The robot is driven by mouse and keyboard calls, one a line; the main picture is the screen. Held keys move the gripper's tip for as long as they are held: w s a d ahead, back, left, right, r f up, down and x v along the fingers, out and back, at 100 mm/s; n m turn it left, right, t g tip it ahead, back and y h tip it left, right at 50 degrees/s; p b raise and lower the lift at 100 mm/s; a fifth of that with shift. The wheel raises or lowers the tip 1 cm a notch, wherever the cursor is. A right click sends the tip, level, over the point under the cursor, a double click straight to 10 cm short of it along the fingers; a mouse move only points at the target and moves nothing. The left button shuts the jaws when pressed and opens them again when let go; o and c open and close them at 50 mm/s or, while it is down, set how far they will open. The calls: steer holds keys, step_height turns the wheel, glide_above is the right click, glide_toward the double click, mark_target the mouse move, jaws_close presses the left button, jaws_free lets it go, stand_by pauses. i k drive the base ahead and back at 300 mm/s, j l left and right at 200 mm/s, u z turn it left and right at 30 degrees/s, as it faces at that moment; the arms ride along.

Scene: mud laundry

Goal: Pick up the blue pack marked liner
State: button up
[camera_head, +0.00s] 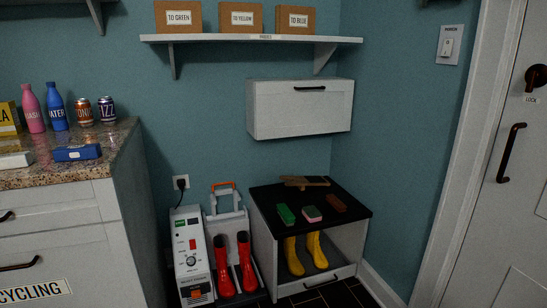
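A flat blue pack (77,153) lies on the speckled granite counter (112,150) at the left, near its front edge. A small light label shows on its front side, but the writing is too small to read. Nothing covers the pack, and it lies apart from the bottles and cans behind it. My gripper is not in view.
Behind the pack stand a pink bottle (33,110), a blue bottle (57,108) and two cans (84,112). A whitish flat item (15,160) lies to its left. A dark-topped bench (350,212) stands right; dark floor (335,297) shows at the bottom.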

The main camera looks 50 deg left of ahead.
mark_target(87, 152)
steer(key=u, duration=3.05)
